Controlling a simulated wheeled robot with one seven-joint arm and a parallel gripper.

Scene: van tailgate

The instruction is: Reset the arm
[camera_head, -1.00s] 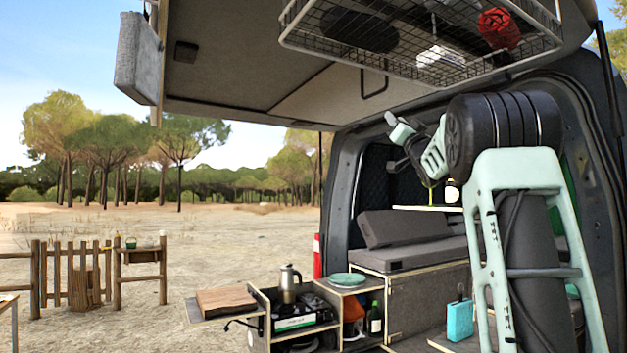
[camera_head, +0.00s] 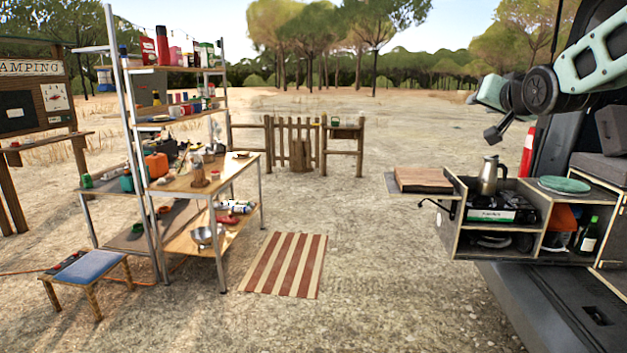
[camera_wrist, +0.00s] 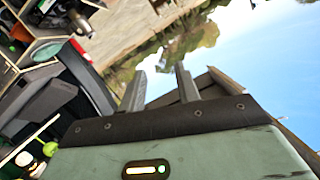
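My arm (camera_head: 590,62) is folded, pale green and black, at the upper right of the head view, in front of the van's open rear. My gripper (camera_wrist: 161,78) shows in the wrist view with its two grey fingers apart. Nothing is between the fingers; trees and sky lie beyond them. Its fingertips are hard to make out in the head view.
The van's slide-out kitchen box (camera_head: 548,214) holds a kettle (camera_head: 489,178) and a stove (camera_head: 495,210), below my arm. A shelving rack (camera_head: 135,150), a workbench (camera_head: 232,178) and a stool (camera_head: 88,270) stand left. A striped mat (camera_head: 285,264) lies on open ground.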

